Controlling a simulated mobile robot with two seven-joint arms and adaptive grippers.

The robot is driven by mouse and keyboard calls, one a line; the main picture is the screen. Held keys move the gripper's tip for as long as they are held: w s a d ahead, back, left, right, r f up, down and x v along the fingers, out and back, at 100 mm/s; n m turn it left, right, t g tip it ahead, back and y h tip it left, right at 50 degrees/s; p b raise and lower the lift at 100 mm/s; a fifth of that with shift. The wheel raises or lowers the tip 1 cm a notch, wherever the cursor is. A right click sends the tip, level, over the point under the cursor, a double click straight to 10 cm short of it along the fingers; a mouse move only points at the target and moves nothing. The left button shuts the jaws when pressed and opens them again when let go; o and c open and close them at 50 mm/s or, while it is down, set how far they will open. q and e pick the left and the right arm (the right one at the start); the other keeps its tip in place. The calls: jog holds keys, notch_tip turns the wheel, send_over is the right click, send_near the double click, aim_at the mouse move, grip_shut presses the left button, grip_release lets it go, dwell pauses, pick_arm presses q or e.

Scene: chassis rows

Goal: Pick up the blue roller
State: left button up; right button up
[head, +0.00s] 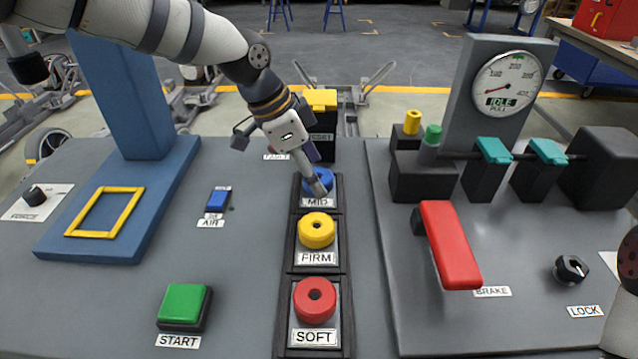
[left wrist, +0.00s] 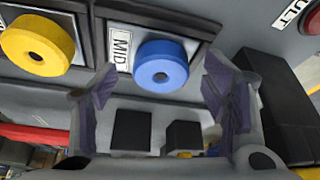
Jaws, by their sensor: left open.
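The blue roller (head: 327,178) is a thick ring in the slot labelled MID, at the far end of a short column of slots. In the left wrist view the blue roller (left wrist: 161,58) sits in its slot with its round face and centre hole toward me. My left gripper (head: 316,184) is right at the roller in the head view and hides part of it. In the left wrist view the open fingers (left wrist: 160,90) stand either side of the roller, with nothing held. I cannot tell whether a finger touches it. My right gripper is out of view.
The yellow roller (head: 316,231) in FIRM and the red roller (head: 315,301) in SOFT stand nearer. A black block with a yellow top (head: 320,100) is just behind. The red brake lever (head: 449,245) and gauge (head: 506,82) are to the right. Panel around START (head: 184,304) is mostly clear.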

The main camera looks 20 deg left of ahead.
aim_at(324, 174)
pick_arm(q)
jog(key=shift+w+d+f, duration=0.1)
jog(key=shift+f, duration=0.15)
jog(key=shift+r, duration=0.1)
jog(key=c, duration=1.4)
notch_tip(324, 174, up, 4)
jog(key=shift+f, duration=0.2)
jog(key=s+d+r+p, duration=0.1)
jog(key=s+r+p, duration=0.2)
jog(key=s+r, duration=0.9)
jog(key=shift+s+d+r, duration=0.2)
jog(key=shift+s+d, duration=0.1)
jog(key=shift+s, duration=0.65)
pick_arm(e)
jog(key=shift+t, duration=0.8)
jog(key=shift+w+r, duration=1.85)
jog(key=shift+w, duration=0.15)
